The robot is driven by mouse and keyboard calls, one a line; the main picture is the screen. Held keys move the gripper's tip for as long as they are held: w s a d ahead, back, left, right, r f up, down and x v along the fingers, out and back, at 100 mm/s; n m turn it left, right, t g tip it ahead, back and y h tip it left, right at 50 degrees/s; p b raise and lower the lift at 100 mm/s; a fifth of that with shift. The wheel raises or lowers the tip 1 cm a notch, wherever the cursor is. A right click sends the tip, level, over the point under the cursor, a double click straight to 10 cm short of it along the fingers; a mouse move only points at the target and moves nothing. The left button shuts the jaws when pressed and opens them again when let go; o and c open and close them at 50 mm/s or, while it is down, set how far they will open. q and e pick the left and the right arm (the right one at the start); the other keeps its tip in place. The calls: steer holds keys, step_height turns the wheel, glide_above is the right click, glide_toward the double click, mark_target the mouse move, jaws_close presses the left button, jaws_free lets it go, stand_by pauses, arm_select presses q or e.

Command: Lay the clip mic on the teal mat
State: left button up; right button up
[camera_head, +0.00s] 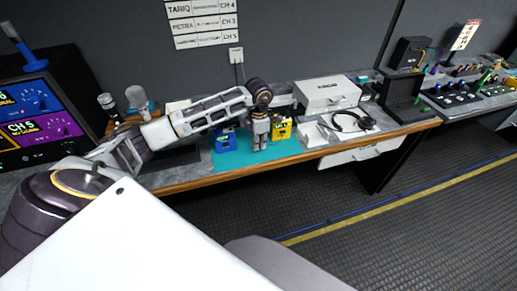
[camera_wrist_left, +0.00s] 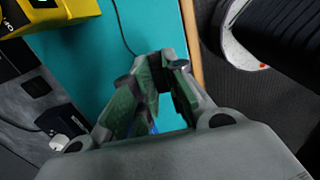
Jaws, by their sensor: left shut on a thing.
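The teal mat (camera_head: 232,161) lies on the desk near its front edge and fills much of the left wrist view (camera_wrist_left: 150,25). My left gripper (camera_head: 260,148) points down over the mat, between a blue box and a yellow box. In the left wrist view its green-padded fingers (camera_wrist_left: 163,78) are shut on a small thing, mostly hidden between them. A thin black cable runs from the fingertips across the mat, so the held thing appears to be the clip mic. I cannot tell whether it touches the mat. My right gripper is not in view.
The blue box (camera_head: 225,138) and yellow box (camera_head: 281,129) stand at the back of the mat. A white case (camera_head: 328,93) and a headset (camera_head: 353,121) are to the right. Monitors (camera_head: 40,110) stand at the left. The mat's front part is clear.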

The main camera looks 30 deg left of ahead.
mark_target(259, 155)
arm_select(q)
steer(key=shift+f, duration=0.95)
step_height(259, 155, down, 2)
steer(key=shift+p, duration=0.3)
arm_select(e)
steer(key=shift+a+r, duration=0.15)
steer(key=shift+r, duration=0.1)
arm_select(q)
steer(key=shift+f, duration=0.2)
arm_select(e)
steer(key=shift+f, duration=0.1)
arm_select(q)
steer(key=o, duration=0.6)
steer(key=shift+o, duration=0.8)
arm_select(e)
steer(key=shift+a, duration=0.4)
arm_select(q)
steer(key=shift+r, duration=0.2)
